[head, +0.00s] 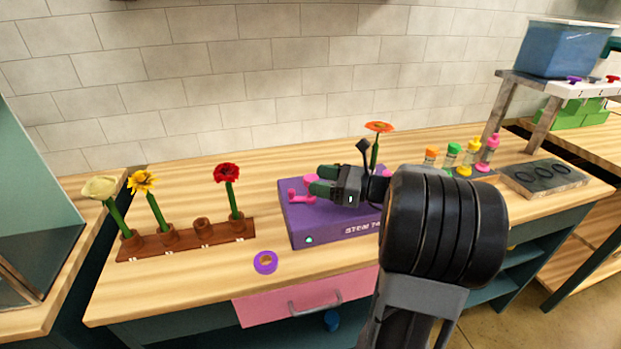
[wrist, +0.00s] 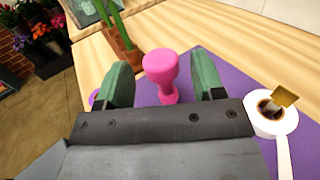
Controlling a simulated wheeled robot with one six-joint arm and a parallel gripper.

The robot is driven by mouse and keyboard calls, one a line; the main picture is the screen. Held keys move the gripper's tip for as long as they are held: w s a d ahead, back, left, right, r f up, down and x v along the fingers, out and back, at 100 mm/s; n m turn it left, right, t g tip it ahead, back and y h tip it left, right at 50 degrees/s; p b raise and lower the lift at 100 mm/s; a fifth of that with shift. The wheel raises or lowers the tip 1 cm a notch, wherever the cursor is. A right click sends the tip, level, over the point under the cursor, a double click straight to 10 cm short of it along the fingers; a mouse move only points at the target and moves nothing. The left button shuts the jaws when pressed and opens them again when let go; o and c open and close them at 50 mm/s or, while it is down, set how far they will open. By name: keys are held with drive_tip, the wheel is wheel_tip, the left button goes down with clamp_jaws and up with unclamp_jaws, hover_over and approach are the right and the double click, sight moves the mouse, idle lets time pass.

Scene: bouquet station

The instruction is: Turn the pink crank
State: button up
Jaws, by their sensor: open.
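The pink crank (head: 300,194) is on the left part of a purple box (head: 305,222) on the wooden counter. In the wrist view the crank's pink knob (wrist: 161,68) stands between the two green fingers of my gripper (wrist: 166,85), with a gap on each side. In the head view my gripper (head: 322,180) reaches over the box from the right, its fingers at the crank. It is open and holds nothing. My arm hides the right part of the box. A white tape roll (wrist: 272,115) shows on the box in the wrist view.
A brown rack (head: 190,240) with yellow, cream and red flowers stands left of the box. A purple ring (head: 265,262) lies in front. An orange flower (head: 379,127) stands behind my gripper. Small colourful bottles (head: 453,155) and a dark holed tray (head: 545,178) are at the right.

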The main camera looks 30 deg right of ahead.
drive_tip(key=shift+x, duration=1.5)
drive_tip(key=c, duration=0.9)
drive_tip(key=shift+o, duration=0.2)
